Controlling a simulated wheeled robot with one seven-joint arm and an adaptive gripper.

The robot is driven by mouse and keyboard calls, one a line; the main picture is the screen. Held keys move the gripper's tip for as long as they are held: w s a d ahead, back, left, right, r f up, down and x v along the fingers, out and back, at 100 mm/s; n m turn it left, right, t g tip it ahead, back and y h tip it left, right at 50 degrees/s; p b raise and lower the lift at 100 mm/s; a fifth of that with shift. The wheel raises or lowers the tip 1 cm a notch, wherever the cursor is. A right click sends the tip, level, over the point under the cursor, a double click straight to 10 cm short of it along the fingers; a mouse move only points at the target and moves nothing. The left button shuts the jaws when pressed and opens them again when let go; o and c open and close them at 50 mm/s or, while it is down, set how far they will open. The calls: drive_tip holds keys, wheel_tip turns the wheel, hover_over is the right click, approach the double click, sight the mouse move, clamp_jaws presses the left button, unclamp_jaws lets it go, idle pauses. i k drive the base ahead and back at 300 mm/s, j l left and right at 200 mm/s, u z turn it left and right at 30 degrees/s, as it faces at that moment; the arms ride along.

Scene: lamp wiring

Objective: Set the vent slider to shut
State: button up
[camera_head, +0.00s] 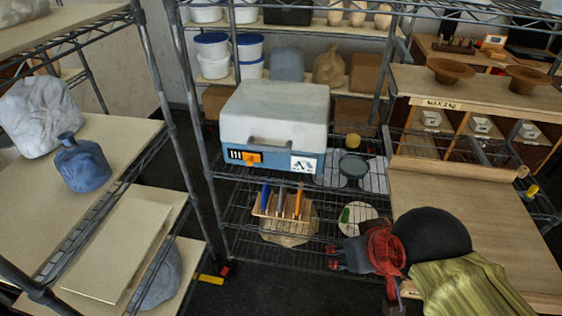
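The cooler-like box (274,112) has a pale lid and blue lower body and stands on the middle wire shelf. On its blue front, a small black panel with white bars (236,155) has an orange slider (252,158) at its right. Which setting this is cannot be read. My gripper (333,257) is at the lower middle right, below and to the right of the box, clear of the slider. Its two dark, red-tipped fingers point left and look apart, with nothing seen between them.
A wooden holder with upright blue and orange tools (284,205) stands on the lower shelf, left of my gripper. A dark round pot (353,167) is right of the box. Rack posts (188,130) flank the shelf. A wooden table (440,200) is at right.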

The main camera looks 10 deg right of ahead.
sight(251, 158)
drive_tip(key=j+z, duration=0.35)
drive_tip(key=i+j+z, duration=0.1)
drive_tip(key=j+z, duration=0.65)
